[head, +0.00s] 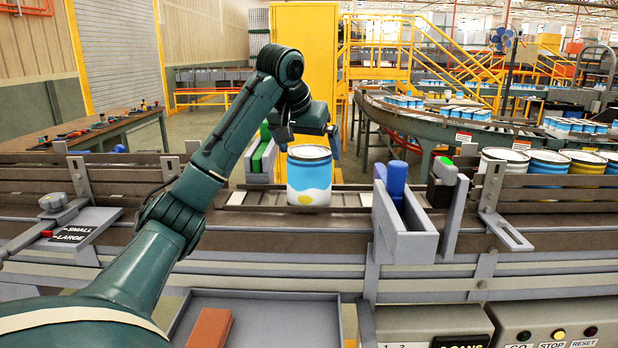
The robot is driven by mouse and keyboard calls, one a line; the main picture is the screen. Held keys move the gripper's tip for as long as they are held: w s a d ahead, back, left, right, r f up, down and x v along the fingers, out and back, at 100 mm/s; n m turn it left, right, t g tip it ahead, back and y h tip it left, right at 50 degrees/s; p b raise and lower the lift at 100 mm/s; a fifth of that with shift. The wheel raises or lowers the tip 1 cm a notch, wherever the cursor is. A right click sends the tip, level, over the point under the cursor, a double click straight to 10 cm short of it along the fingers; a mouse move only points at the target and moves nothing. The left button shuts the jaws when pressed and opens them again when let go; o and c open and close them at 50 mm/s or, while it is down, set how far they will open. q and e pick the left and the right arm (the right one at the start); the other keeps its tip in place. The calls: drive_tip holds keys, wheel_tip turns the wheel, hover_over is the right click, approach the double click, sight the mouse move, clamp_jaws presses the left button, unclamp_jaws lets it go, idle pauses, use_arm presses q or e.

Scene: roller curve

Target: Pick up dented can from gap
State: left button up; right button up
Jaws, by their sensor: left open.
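A can (309,178) with a grey lid and a blue, white and yellow label stands upright in the gap of the front conveyor, between two guide sections. I cannot make out a dent on the side facing me. My left arm reaches in from the lower left. My left gripper (308,138) is open, just above and behind the can's lid, and holds nothing. Part of the gripper is hidden by its own wrist, and I cannot tell whether a finger touches the can. My right gripper is not in view.
A grey bracket with blue pads (395,185) stands right of the can, and a green-padded block (262,155) stands left. Several cans (546,162) queue on the right. A grey tray (270,310) holding a brown block (210,327) is in front, beside a button panel (555,325).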

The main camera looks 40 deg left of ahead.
use_arm(q)
drive_tip(key=shift+p+x, duration=0.55)
drive_tip(key=shift+x, duration=2.2)
drive_tip(key=shift+s+a+f, duration=0.1)
drive_tip(key=shift+s+a, duration=0.05)
drive_tip(key=shift+s, duration=0.05)
drive_tip(key=shift+c, duration=0.3)
drive_tip(key=c, duration=0.8)
drive_tip(key=shift+c, duration=0.2)
